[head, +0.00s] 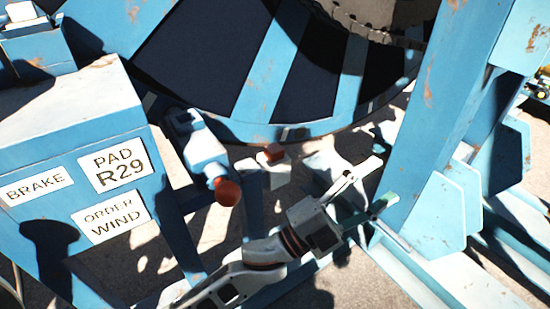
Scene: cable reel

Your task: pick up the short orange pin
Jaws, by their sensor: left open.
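Two orange things show in the head view, and I cannot tell for sure which is the short orange pin. A small orange-brown block (272,153) sits on a pale bracket below the reel. A rounded orange-red knob (227,192) is at the lower end of a blue fitting (203,152). My left gripper (388,180) is open, with its fingers pointing up and right toward the blue frame post. Nothing shows between its fingers. It is to the right of both orange things and apart from them in the picture. My right gripper is not in view.
The large blue reel (262,75) fills the top. A blue control box (70,150) with labels reading BRAKE, PAD R29 and ORDER WIND stands at left. A blue post (440,100) and its base beams are at right. Concrete ground shows between them.

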